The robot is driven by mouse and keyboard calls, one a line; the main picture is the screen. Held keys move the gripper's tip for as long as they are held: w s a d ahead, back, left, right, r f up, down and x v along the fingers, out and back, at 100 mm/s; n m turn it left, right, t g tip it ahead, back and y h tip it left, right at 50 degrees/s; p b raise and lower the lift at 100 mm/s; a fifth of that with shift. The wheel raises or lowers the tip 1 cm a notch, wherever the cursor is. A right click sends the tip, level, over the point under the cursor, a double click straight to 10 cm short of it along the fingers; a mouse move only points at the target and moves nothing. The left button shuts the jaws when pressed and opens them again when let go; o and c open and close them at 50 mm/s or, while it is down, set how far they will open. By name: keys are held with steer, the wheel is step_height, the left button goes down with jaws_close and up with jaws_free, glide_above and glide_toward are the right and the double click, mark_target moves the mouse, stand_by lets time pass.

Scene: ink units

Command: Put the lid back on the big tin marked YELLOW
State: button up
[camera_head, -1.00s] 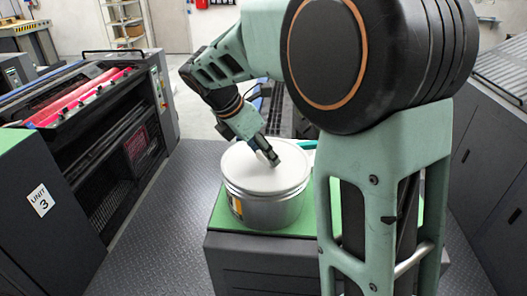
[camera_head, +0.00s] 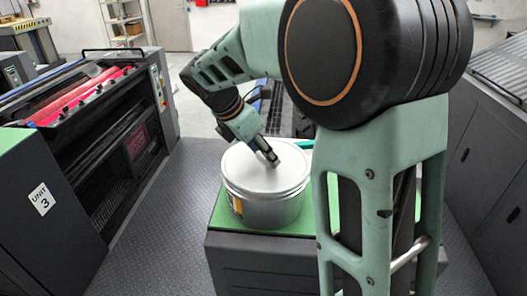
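The big tin (camera_head: 272,213) is silver and stands upright on a green-topped dark cabinet. A patch of yellow and dark label shows on its left side, but I cannot read any word there. A pale lid (camera_head: 250,172) lies across the top of the tin and looks about level. Whether its rim is pressed fully down I cannot tell. My gripper (camera_head: 272,160) points down at the upper right part of the lid, with its fingertips at or just above the surface. The fingers look close together, but the gap between them is too small to make out.
The green top (camera_head: 222,215) has a narrow free strip around the tin. A teal object (camera_head: 304,144) lies behind the tin, partly hidden by my arm. Dark machines (camera_head: 490,170) stand at right.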

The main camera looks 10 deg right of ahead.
stand_by(0.3)
steer(key=o, duration=1.8)
steer(key=shift+r+p, duration=1.85)
steer(key=shift+r, duration=1.65)
steer(key=shift+c, duration=0.5)
jaws_close()
